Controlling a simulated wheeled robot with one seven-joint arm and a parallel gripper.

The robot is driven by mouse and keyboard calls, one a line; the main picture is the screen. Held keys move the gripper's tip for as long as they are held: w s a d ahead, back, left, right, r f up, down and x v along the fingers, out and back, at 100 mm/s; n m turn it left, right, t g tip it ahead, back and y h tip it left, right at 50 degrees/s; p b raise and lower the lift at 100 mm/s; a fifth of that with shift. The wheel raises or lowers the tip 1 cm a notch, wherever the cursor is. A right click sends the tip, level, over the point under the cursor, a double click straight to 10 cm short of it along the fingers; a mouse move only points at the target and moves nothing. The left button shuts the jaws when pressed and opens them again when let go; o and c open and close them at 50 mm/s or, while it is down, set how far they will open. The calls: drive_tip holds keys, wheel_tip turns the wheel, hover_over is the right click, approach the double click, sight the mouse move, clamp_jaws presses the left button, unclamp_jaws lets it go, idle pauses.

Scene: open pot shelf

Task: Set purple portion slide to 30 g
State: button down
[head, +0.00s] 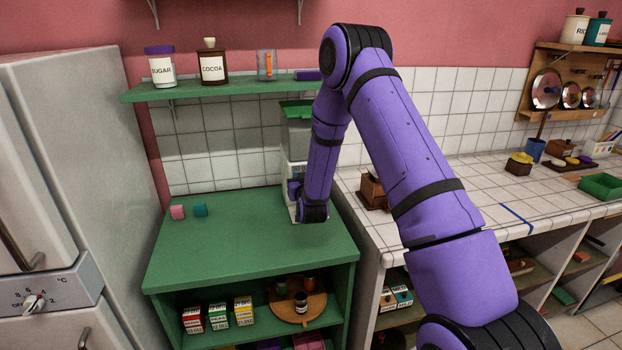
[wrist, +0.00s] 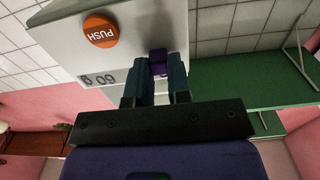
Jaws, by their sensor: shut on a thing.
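The dispenser (head: 297,135), a pale box with a green top, stands at the right back of the green counter. My arm partly covers it in the head view. In the wrist view its pale front (wrist: 140,45) appears upside down, with an orange PUSH button (wrist: 100,30) and an inverted mark (wrist: 97,80) that reads 60 g. The purple portion slide (wrist: 158,57) shows between my fingertips. My gripper (wrist: 157,72) is shut on it. Other scale marks, including 30 g, are out of sight, so I cannot tell the exact setting.
A green wall shelf (head: 220,92) above holds a sugar jar (head: 160,68), a cocoa jar (head: 213,68) and a clear cup (head: 266,66). The fridge (head: 75,150) bounds the left side.

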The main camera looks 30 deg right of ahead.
drive_tip(key=shift+a, duration=0.2)
drive_tip(key=c, duration=1)
unclamp_jaws()
drive_tip(key=shift+a, duration=0.1)
drive_tip(key=shift+c, duration=0.2)
drive_tip(key=v, duration=1)
drive_tip(key=shift+s, duration=0.35)
drive_tip(key=shift+r, duration=0.1)
